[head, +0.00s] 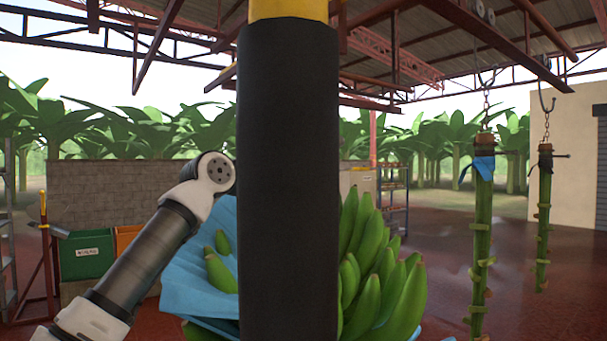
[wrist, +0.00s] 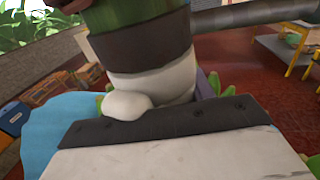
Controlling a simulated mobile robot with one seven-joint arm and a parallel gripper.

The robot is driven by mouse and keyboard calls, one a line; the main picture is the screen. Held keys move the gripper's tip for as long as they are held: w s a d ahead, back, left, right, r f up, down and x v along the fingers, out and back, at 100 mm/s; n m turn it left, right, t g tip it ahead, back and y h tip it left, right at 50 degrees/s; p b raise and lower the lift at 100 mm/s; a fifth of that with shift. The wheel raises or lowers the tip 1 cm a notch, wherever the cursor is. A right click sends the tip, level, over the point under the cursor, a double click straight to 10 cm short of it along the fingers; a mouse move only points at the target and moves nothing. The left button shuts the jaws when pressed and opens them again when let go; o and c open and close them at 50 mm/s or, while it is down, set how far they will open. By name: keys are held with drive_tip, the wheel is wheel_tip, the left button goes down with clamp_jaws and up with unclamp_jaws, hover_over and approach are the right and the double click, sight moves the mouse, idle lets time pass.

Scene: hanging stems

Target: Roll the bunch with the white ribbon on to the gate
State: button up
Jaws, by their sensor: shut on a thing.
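A green banana bunch (head: 385,285) hangs partly wrapped in a blue sheet (head: 195,270) in the head view. Its middle and top are hidden behind a wide black upright. In the wrist view, a thick green stem (wrist: 150,20) has a dark band and, below it, a white ribbon (wrist: 150,87) with a rounded knot. My gripper (wrist: 160,118) is at this stem, close against the ribbon, and shut on the stem. The blue sheet also shows in the wrist view (wrist: 50,130). My gripper is hidden in the head view. I cannot pick out the gate.
The black upright (head: 288,180), yellow at its top, blocks the middle of the head view. Two bare stems hang from chained hooks at the right, one with a blue ribbon (head: 482,168), one with a dark ribbon (head: 545,160). Green and orange bins (head: 87,254) stand left. The right floor looks open.

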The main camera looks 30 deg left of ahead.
drive_tip(key=o, duration=1.3)
drive_tip(key=shift+w, duration=0.1)
drive_tip(key=shift+o, duration=0.2)
drive_tip(key=s+a+b, duration=0.1)
drive_tip(key=s, duration=0.3)
drive_tip(key=s+a+b, duration=0.1)
drive_tip(key=s+b, duration=0.1)
drive_tip(key=s, duration=0.3)
drive_tip(key=s+b, duration=0.1)
drive_tip(key=s, duration=0.3)
drive_tip(key=shift+s+a, duration=0.35)
drive_tip(key=shift+a, duration=0.05)
drive_tip(key=shift+d, duration=0.15)
